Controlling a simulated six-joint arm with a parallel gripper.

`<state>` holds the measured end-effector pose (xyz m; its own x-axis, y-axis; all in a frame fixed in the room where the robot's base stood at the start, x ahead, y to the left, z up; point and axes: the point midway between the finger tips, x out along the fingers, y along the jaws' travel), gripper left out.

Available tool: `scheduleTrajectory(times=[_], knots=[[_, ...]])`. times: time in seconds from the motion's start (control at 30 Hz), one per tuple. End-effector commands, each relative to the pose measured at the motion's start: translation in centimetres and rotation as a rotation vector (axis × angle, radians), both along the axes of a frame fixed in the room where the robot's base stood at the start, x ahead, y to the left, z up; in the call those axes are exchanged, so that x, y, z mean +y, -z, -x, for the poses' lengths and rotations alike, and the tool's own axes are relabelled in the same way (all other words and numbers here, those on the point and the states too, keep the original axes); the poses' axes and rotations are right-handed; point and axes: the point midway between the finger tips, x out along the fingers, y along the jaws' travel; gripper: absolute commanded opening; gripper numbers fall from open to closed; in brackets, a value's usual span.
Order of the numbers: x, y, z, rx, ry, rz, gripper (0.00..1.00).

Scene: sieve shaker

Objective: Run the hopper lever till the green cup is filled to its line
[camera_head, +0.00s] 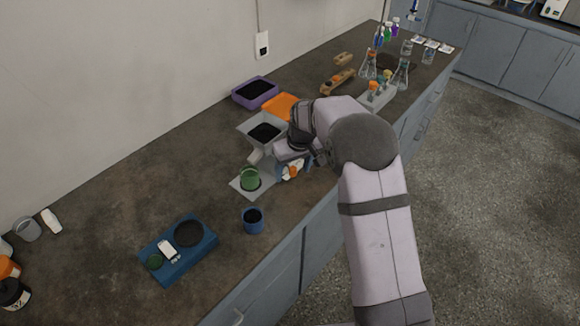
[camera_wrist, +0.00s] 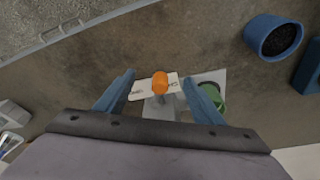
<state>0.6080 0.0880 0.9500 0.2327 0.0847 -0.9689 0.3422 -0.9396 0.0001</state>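The hopper (camera_head: 258,121) is a grey funnel holding dark grains, standing left of my arm in the head view. The green cup (camera_head: 250,181) stands on a pale base plate below it; its line and fill level are too small to tell. The cup is partly hidden in the wrist view (camera_wrist: 219,99) behind a finger. The lever's orange knob (camera_wrist: 160,80) lies between my gripper's (camera_wrist: 159,77) blue fingers, with visible gaps on both sides. My gripper (camera_head: 291,168) is open beside the hopper; the wrist partly hides the lever in the head view.
A blue cup (camera_head: 253,228) of dark grains stands near the front edge, with a blue scale (camera_head: 195,256) to its left. A purple tray (camera_head: 237,97) and an orange tray (camera_head: 284,103) lie behind the hopper. Glassware (camera_head: 400,76) stands farther along. The counter's left middle is clear.

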Motion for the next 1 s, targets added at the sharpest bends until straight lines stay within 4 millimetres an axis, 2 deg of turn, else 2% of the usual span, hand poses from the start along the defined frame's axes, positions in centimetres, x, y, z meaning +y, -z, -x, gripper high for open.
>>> scheduleTrajectory(times=[0.03,0.2,0.67,1.0], knots=[[0.0,0.0,0.0,0.0,0.0,0.0,0.49],[0.0,0.0,0.0,0.0,0.0,0.0,0.09],[-0.2,0.0,-0.1,0.0,0.001,0.0,0.09],[-1.7,-0.1,-1.1,0.0,0.002,0.0,0.1]])
